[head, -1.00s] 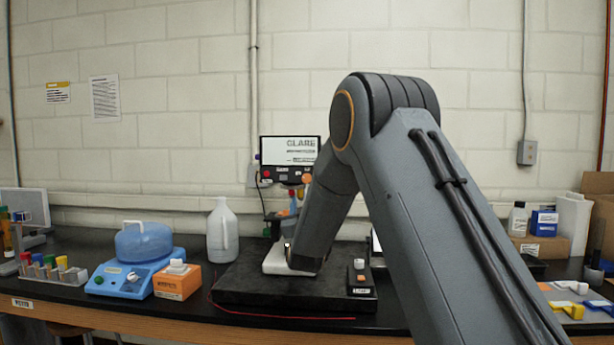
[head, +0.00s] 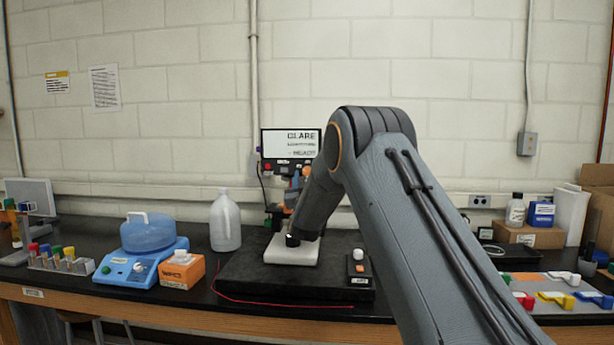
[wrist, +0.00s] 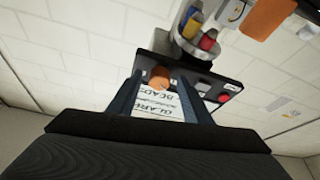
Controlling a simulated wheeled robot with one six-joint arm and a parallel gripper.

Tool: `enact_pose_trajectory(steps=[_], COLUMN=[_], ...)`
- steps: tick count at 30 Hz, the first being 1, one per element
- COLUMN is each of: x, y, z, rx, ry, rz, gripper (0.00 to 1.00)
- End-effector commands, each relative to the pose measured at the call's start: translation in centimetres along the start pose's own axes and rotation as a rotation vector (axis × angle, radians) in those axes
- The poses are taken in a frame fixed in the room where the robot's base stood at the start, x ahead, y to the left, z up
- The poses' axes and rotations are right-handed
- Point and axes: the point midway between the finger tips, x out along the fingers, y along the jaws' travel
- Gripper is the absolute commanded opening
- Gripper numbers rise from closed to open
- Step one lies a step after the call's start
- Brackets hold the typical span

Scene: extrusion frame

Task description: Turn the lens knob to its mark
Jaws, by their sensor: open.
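A microscope-like instrument stands on a dark pad, topped by a lit screen (head: 290,143) with printed text. In the wrist view the screen (wrist: 158,108) appears upside down. A round orange knob (wrist: 160,73) sits at the screen's edge and shows between the fingers of my gripper (wrist: 159,84). The fingers are apart, one on each side of the knob in the picture. I cannot tell whether they touch it. No mark on the knob can be made out. In the head view my arm hides the gripper and part of the instrument.
A turret with yellow, blue and red cylinders (wrist: 201,32) is close by in the wrist view. A small control box (head: 359,268) sits on the pad (head: 240,280). A white jug (head: 225,222), an orange box (head: 182,270) and a blue device (head: 135,272) stand left; coloured clamps (head: 556,299) lie right.

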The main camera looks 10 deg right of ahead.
Motion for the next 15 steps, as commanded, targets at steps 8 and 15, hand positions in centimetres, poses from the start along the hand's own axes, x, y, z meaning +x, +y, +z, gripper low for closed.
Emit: enact_pose_trajectory(steps=[8,15], x=[-0.02,-0.02], y=[0.02,0.00], z=[-0.01,-0.02], rx=[0.000,0.003], ry=[0.000,0.001], rz=[0.000,0.001], gripper=[0.23,0.04])
